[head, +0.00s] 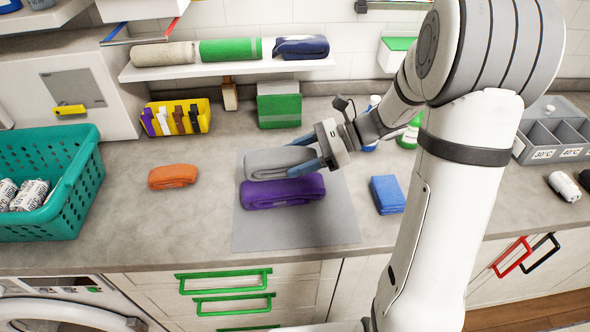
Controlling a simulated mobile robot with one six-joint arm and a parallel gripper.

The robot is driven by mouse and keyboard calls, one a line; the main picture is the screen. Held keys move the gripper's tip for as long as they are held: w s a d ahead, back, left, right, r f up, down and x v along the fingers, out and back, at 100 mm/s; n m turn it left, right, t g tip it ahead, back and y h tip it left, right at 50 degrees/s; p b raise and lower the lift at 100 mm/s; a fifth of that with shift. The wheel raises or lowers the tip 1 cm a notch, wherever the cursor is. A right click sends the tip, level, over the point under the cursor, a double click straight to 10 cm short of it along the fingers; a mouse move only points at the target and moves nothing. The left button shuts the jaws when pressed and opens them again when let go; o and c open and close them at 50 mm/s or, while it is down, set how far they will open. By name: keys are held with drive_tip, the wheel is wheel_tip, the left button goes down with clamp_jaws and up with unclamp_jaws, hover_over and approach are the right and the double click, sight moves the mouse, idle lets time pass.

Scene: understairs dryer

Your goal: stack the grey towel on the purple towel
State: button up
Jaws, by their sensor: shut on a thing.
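The grey towel (268,163) is folded and shows just above the purple towel in the head view. The purple towel (284,193) is folded and lies on a grey mat (300,228) on the counter. My gripper (295,155) comes in from the right, and its blue fingers are shut on the right part of the grey towel. The grey towel's lower edge meets the purple towel's upper edge in the picture. I cannot tell whether the grey towel rests on the purple one, touches it or hangs above and behind it.
An orange cloth (173,176) and a teal basket (88,170) are to the left. A blue cloth (386,195) lies right of the mat. A green box (279,104) and a yellow holder (176,117) stand behind, below a shelf (225,67) with rolled towels. The mat's front is clear.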

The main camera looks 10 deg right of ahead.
sight(297, 181)
drive_tip(key=shift+s+a+f, duration=0.15)
drive_tip(key=shift+f, duration=1.85)
drive_tip(key=shift+f, duration=0.1)
drive_tip(key=o, duration=1)
drive_tip(key=shift+f, duration=0.1)
drive_tip(key=shift+o, duration=0.2)
